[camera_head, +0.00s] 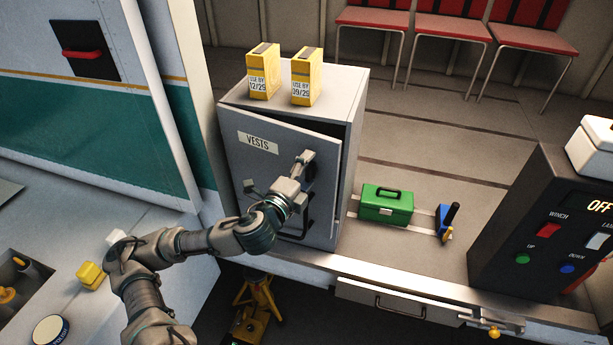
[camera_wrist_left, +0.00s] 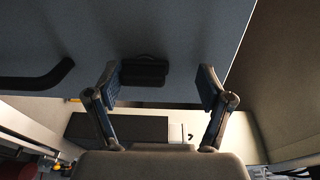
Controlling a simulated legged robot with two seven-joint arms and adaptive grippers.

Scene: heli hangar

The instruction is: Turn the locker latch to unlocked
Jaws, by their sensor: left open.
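The grey locker (camera_head: 348,150) has a door (camera_head: 240,150) labelled VESTS. The door stands slightly ajar, with a gap along its top right. A dark latch (camera_head: 312,171) is near the door's right edge, partly hidden by my left gripper (camera_head: 278,172). The latch (camera_wrist_left: 145,70) shows in the left wrist view between the two spread fingers of my gripper (camera_wrist_left: 158,85), ahead of them. My left gripper is open and empty in front of the door; contact with the latch is not visible. A dark door handle (camera_wrist_left: 38,80) lies to the left there. My right gripper is out of view.
Two yellow boxes (camera_head: 263,72) (camera_head: 307,77) stand on the locker. A green toolbox (camera_head: 386,205) and a blue tool (camera_head: 447,222) lie to its right. A dark control panel (camera_head: 545,235) stands at the far right. Floor behind the toolbox is clear.

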